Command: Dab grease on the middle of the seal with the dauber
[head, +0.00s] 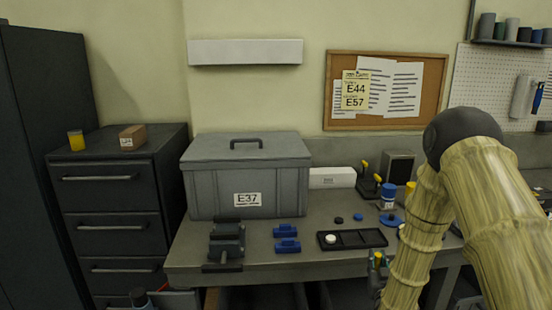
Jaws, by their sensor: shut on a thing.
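My arm crosses the right side of the head view, with its forearm running down past the bench's front edge. I cannot make out the seal or the dauber for certain.
The bench (300,266) holds a grey lidded box marked E37 (220,180), a dark vise-like block (226,240), blue blocks (286,238) and a black tray (368,238) with a white round piece (330,239). Yellow-handled tools (367,183) stand behind. Drawers (110,207) stand left.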

